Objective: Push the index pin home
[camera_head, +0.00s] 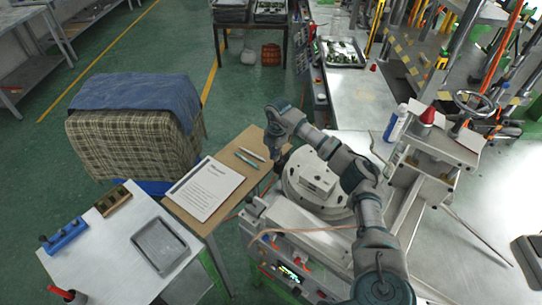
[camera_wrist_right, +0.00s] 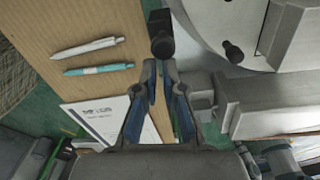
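The index pin shows in the right wrist view as a black rod with a round knob (camera_wrist_right: 162,46), beside the round pale turntable (camera_wrist_right: 215,25). My right gripper (camera_wrist_right: 160,66) has its fingertips drawn together with nothing seen between them. The tips are just below the knob in that view; I cannot tell whether they touch it. In the head view my right arm reaches over the turntable (camera_head: 338,209), and the gripper (camera_head: 277,153) points down at its far left edge, where the pin is hard to make out. My left gripper is not in view.
A wooden board (camera_head: 233,180) with a printed sheet (camera_head: 204,188) and two pens lies left of the turntable. A grey block (camera_head: 318,182) sits on the turntable. A second black knob (camera_wrist_right: 233,52) is right of the fingers. A white table (camera_head: 100,262) holds a grey tray (camera_head: 160,246).

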